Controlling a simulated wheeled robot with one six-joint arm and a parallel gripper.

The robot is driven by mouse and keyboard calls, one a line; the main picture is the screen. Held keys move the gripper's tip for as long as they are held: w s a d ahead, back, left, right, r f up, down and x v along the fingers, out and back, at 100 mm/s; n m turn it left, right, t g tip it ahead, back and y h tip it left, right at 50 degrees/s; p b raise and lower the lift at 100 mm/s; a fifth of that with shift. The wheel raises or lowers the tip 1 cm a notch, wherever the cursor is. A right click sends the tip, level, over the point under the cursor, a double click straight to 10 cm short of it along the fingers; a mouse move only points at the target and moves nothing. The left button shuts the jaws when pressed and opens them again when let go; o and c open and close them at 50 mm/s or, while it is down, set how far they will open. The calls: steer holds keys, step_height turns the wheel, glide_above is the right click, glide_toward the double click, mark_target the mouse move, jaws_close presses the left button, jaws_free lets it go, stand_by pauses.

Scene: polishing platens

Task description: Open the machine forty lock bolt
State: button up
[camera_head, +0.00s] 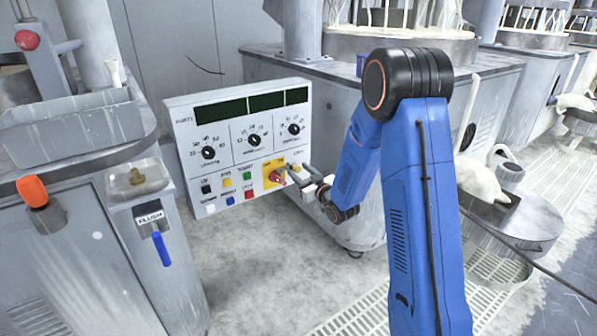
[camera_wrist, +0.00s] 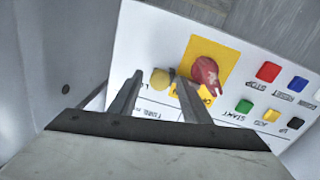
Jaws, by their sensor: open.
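The white control panel (camera_head: 240,140) stands tilted left of my arm in the head view. A small round brass-yellow knob (camera_wrist: 160,78), which looks like the lock bolt, sits beside the red rotary switch (camera_wrist: 205,72) on its yellow plate (camera_wrist: 215,52). Print beside the knob is partly hidden and hard to read. My gripper (camera_head: 295,173) is open at the panel's lower right corner. In the wrist view its two fingers (camera_wrist: 160,84) appear on either side of the knob. I cannot tell whether they touch it. The right finger overlaps the yellow plate near the red switch.
Coloured buttons (camera_head: 228,188) lie left of the red switch (camera_head: 277,178), with dials (camera_head: 254,140) and dark displays (camera_head: 266,103) above. A flush station with a blue lever (camera_head: 161,248) and an orange knob (camera_head: 33,191) stand at left. Grey machine cabinets stand behind.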

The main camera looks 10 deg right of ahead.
jaws_close()
steer(key=shift+w+d, duration=0.25)
steer(key=shift+d, duration=0.45)
steer(key=shift+w+d, duration=0.25)
steer(key=shift+d, duration=0.4)
steer(key=shift+w+d, duration=0.25)
steer(key=shift+d, duration=0.45)
jaws_free()
steer(key=shift+d, duration=0.15)
steer(key=shift+s, duration=0.1)
